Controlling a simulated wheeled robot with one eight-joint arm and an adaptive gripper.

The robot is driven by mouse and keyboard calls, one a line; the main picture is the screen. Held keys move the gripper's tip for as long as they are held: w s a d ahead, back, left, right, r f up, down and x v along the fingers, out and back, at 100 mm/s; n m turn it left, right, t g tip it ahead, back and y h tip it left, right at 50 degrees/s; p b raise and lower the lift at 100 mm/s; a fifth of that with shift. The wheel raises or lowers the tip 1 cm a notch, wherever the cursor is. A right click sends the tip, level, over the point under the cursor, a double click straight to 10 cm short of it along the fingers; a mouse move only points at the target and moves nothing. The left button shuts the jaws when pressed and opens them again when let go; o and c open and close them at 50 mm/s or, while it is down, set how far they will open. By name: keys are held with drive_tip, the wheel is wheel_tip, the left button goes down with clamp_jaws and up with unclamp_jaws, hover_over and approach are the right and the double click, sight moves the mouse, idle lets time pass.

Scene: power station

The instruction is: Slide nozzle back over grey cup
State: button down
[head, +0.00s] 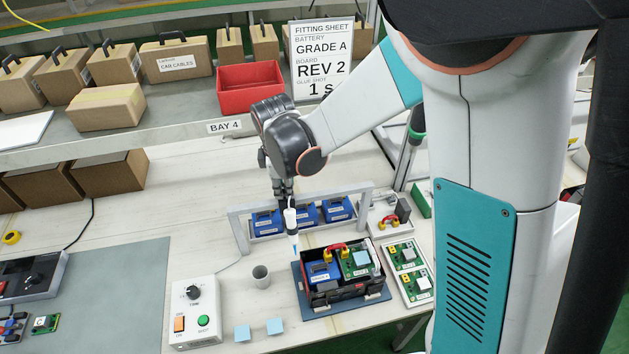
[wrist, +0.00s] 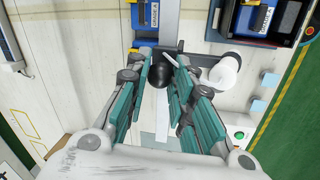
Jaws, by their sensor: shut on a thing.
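My gripper (head: 287,200) points down and is shut on the white nozzle (head: 291,219). The nozzle hangs roughly upright, tip down, by the left edge of the black battery case (head: 345,291). The grey cup (head: 261,276) stands on the bench, left of and below the nozzle tip in the head view, apart from it. In the wrist view a black round end (wrist: 158,75) shows between my gripper's teal-padded fingers (wrist: 163,85). A pale cup-like cylinder (wrist: 226,72) lies just right of the fingers there. The exact height of the tip above the bench is unclear.
The case sits on a blue mat (head: 376,299) and holds a blue battery and green board. A rack with blue batteries (head: 267,223) stands behind. A control box (head: 195,312) is left of the cup; sticky notes (head: 243,333) lie in front.

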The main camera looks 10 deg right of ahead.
drive_tip(key=a, duration=1)
drive_tip(key=shift+a+b, duration=0.3)
drive_tip(key=shift+a, duration=0.05)
drive_tip(key=c, duration=1.7)
unclamp_jaws()
drive_tip(key=o, duration=0.3)
drive_tip(key=shift+a, duration=0.2)
drive_tip(key=shift+o, duration=0.2)
drive_tip(key=shift+d, duration=0.15)
wheel_tip(320, 180, up, 7)
drive_tip(key=s, duration=0.1)
drive_tip(key=shift+s+r, duration=0.2)
